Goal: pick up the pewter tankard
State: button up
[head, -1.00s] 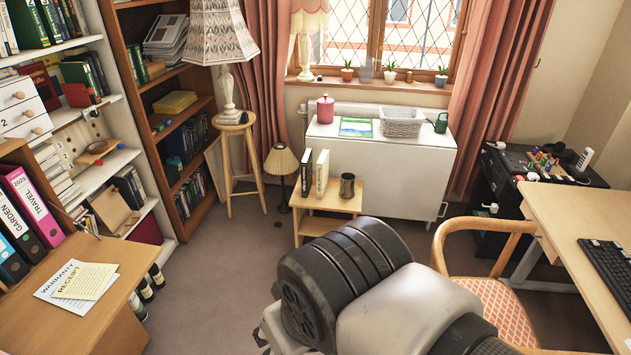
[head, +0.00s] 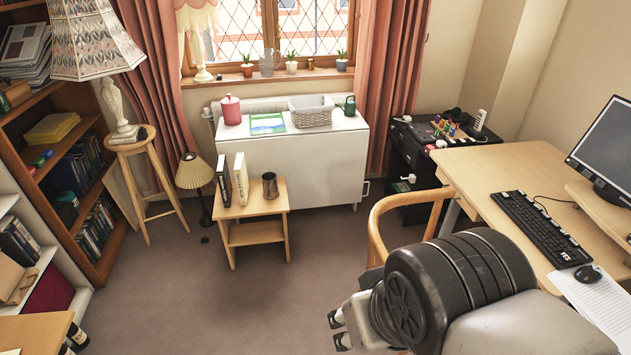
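The pewter tankard (head: 270,186) is a dark grey metal mug. It stands upright on the right part of a small light-wood side table (head: 262,208), to the right of two upright books. My gripper (head: 335,332) shows at the lower middle, in front of and below the side table in the picture, well apart from the tankard. Two dark finger ends point left with a gap between them, and I see nothing held there. The rest of my gripper is hidden behind my arm.
Two books (head: 232,180) stand beside the tankard. A wooden armchair (head: 385,225) and a desk (head: 500,165) are on the right. A white cabinet (head: 300,160) stands behind the side table. Carpet (head: 190,290) in front and to the left is clear.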

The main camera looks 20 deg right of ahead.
aim_at(269, 179)
jog(key=i+u, duration=0.1)
jog(key=i, duration=1.5)
jog(key=i+l+u, duration=0.15)
jog(key=i, duration=0.65)
jog(key=i+l, duration=0.1)
jog(key=i, duration=0.7)
jog(key=j+u, duration=0.05)
